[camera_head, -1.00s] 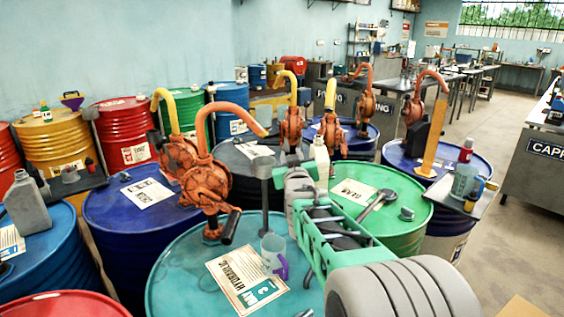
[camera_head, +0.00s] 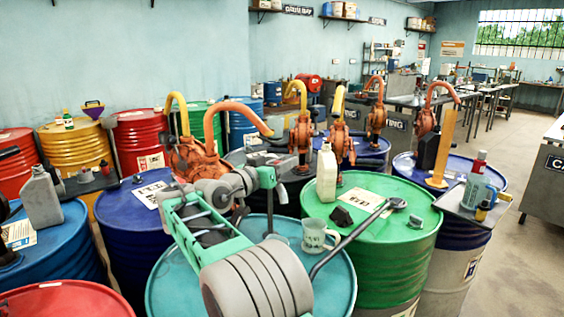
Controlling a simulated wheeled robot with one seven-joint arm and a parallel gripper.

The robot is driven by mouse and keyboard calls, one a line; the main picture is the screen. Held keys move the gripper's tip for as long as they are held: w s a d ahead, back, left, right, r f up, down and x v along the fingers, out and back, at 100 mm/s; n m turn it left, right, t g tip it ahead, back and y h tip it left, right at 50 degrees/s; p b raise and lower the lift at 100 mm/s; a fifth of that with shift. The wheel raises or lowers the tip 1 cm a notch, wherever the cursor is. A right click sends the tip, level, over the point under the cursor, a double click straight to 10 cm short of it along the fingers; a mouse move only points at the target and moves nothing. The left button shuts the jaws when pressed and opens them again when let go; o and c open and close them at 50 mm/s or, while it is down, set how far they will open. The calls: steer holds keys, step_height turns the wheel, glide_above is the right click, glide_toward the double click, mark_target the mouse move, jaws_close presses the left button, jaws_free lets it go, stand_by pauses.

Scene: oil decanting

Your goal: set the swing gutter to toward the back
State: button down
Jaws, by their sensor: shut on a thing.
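The grey swing gutter (camera_head: 265,156) appears as a short dark piece on top of a thin grey post (camera_head: 270,212), which stands on the teal drum (camera_head: 338,278). My gripper (camera_head: 256,179) is at the top of the post and is shut, apparently on the gutter. My wrist covers part of the contact, and the small size keeps me from telling exactly which way the gutter points. The orange pump (camera_head: 193,158) with its curved spout (camera_head: 240,108) stands behind and left of my gripper.
A clear mug (camera_head: 316,236) stands on the teal drum, right of the post. The green drum (camera_head: 385,243) carries a cream jug (camera_head: 326,174) and a long ladle (camera_head: 352,236). Blue drums and more pumps crowd the left and back. Open floor lies at the far right.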

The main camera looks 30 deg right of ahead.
steer(key=shift+a+g, duration=0.1)
steer(key=shift+g, duration=0.2)
steer(key=c, duration=1.1)
jaws_free()
